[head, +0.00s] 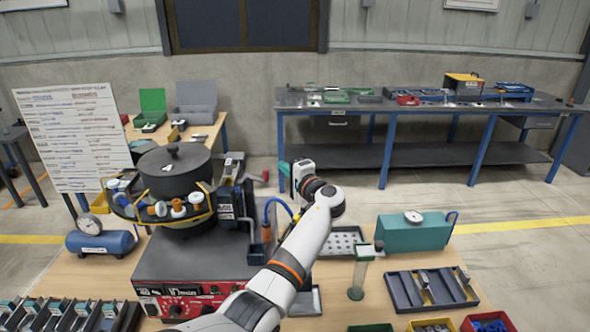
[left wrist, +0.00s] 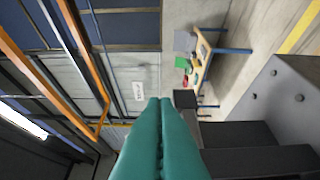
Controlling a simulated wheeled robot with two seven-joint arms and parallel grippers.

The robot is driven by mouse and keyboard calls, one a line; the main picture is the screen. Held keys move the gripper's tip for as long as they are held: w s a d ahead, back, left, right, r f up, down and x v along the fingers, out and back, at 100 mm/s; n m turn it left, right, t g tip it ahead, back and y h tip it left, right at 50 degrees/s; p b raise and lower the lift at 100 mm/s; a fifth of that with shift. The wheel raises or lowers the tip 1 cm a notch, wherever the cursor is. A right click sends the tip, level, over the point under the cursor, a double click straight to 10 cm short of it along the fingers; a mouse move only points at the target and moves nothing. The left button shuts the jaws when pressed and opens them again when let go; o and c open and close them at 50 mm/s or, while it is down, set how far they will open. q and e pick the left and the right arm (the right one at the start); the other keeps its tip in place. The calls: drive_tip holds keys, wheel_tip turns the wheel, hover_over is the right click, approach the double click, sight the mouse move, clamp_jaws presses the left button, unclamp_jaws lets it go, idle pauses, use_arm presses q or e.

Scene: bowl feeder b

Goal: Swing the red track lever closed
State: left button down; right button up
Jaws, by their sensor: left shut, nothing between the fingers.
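My left gripper (head: 284,172) is in the middle of the head view, with its arm rising from the bottom. In the left wrist view its two teal fingers (left wrist: 162,108) lie together, shut and empty. A small red knob (head: 265,175), which looks like the end of the red track lever, shows just left of the fingers, beside the dark track unit (head: 232,198) of the bowl feeder (head: 175,172). A gap shows between knob and fingers; their depth difference is hard to judge. The lever's arm is not clearly visible. My right gripper is not in view.
The feeder stands on a grey base with a red control panel (head: 180,301). A blue tank (head: 100,243) is at left, a teal box with gauge (head: 414,232) at right. A dark slotted tray (head: 432,289) and small bins lie at front right. A grey housing (left wrist: 278,92) is close in the wrist view.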

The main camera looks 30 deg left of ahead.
use_arm(q)
drive_tip(key=s+p, duration=0.2)
drive_tip(key=s, duration=0.2)
drive_tip(key=shift+a+p, duration=0.15)
drive_tip(key=shift+p, duration=0.25)
